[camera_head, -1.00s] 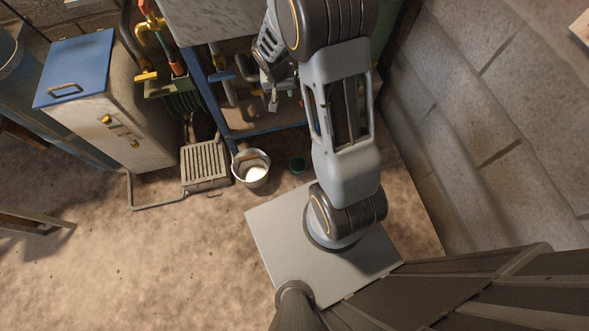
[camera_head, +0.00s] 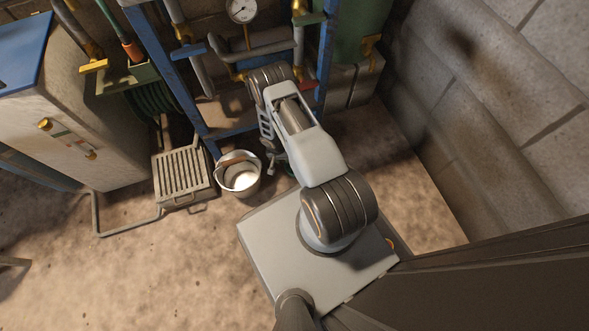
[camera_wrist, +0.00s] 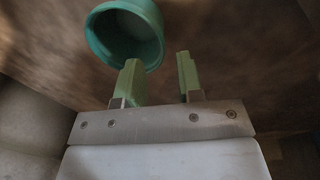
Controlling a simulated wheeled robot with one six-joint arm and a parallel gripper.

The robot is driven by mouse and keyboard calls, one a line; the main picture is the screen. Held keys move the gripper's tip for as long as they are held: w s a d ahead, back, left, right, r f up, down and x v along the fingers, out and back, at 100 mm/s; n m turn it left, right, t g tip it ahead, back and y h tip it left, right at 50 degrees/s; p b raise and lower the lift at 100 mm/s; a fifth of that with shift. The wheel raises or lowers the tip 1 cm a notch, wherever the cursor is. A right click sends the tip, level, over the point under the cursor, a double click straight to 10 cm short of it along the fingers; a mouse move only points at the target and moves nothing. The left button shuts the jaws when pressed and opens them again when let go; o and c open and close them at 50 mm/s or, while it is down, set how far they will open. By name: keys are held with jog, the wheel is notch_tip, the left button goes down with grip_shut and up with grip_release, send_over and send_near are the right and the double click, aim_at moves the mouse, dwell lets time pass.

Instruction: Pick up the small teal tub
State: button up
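The small teal tub (camera_wrist: 125,36) shows in the wrist view at the top, left of centre. It is round and open-topped, and its inside looks empty. My gripper (camera_wrist: 158,60) is open, its two pale green fingers spread apart. The left finger overlaps the tub's near rim in the picture; I cannot tell whether it touches. The right finger is clear of the tub, to its right. Nothing is between the fingers. In the head view my gripper is low near the floor, beside the bucket, and mostly hides the tub.
A metal bucket (camera_head: 239,176) with white contents stands on the floor, just left of my gripper in the head view. A slatted grate (camera_head: 183,176) lies farther left. A blue frame (camera_head: 168,70) with pipes and a gauge (camera_head: 242,9) rises behind. A block wall (camera_head: 470,130) closes the right.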

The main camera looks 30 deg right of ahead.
jog(key=f+b, duration=0.1)
jog(key=f, duration=0.1)
jog(key=f+b, duration=0.1)
jog(key=d+f+b, duration=0.1)
jog(key=f, duration=0.1)
jog(key=shift+s+f, duration=0.3)
grip_shut()
